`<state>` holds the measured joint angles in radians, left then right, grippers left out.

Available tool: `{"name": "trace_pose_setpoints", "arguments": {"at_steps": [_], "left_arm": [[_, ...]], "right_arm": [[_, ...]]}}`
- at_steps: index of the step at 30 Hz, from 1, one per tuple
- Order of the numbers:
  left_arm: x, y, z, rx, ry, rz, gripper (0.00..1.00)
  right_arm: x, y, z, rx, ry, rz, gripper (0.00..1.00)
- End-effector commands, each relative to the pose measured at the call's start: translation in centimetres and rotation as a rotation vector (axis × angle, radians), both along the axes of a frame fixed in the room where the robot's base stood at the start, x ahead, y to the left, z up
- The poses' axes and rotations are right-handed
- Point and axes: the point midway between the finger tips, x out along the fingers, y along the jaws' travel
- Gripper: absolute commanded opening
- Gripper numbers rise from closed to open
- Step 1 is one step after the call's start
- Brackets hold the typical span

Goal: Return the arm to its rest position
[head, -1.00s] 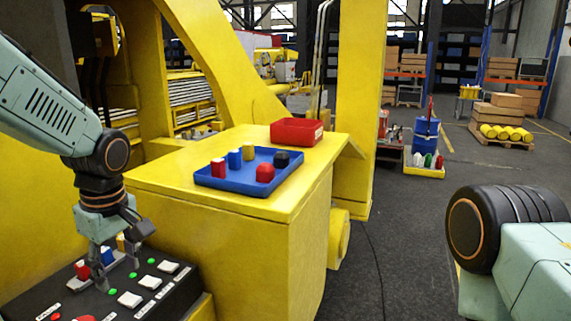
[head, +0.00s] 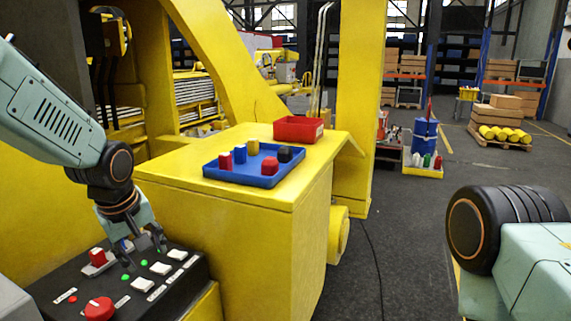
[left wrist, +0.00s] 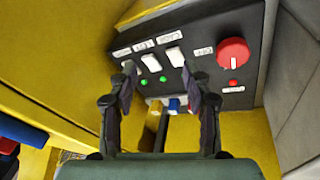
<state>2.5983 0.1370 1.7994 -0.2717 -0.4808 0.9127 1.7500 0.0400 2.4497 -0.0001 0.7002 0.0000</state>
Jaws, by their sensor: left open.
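My left arm comes in from the left in the head view. Its gripper (head: 146,252) points down over the black control panel (head: 190,283), with its fingers apart. In the left wrist view, the two fingers (left wrist: 162,98) stand apart with nothing held between them, and the panel (left wrist: 205,43) lies beyond them. I cannot tell whether the fingertips touch the panel. The panel carries a red rotary knob (head: 100,308), white switches (head: 160,268), green lights and a red block-shaped control (head: 97,257). My right arm shows at the right edge; its gripper is out of view.
A yellow cabinet (head: 240,225) stands right beside the panel. On it are a blue tray (head: 225,178) with several coloured pieces and a red bin (head: 298,129). A yellow post (head: 357,110) rises behind. Open dark floor lies to the right.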

Motion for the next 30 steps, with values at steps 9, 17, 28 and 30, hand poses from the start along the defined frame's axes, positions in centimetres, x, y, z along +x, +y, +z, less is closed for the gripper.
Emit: {"name": "trace_pose_setpoints", "arguments": {"at_steps": [9, 17, 28, 30], "left_arm": [[-2.3, -3.4, -14.2, 0.067, -0.152, -0.382, 0.49], [-9.2, -4.5, -28.4, 0.143, -0.143, -0.580, 0.49], [-22.5, -4.4, -44.3, 0.173, 0.029, -0.708, 0.49], [-25.4, -4.4, -46.9, 0.160, 0.083, -0.713, 0.49]], "right_arm": [[0.0, 0.0, -5.1, 0.000, 0.000, 0.000, 0.40], [0.0, 0.0, -10.8, 0.000, 0.000, 0.000, 0.40], [0.0, 0.0, -18.6, 0.000, 0.000, 0.000, 0.40], [0.0, 0.0, -20.1, 0.000, 0.000, 0.000, 0.40]]}}
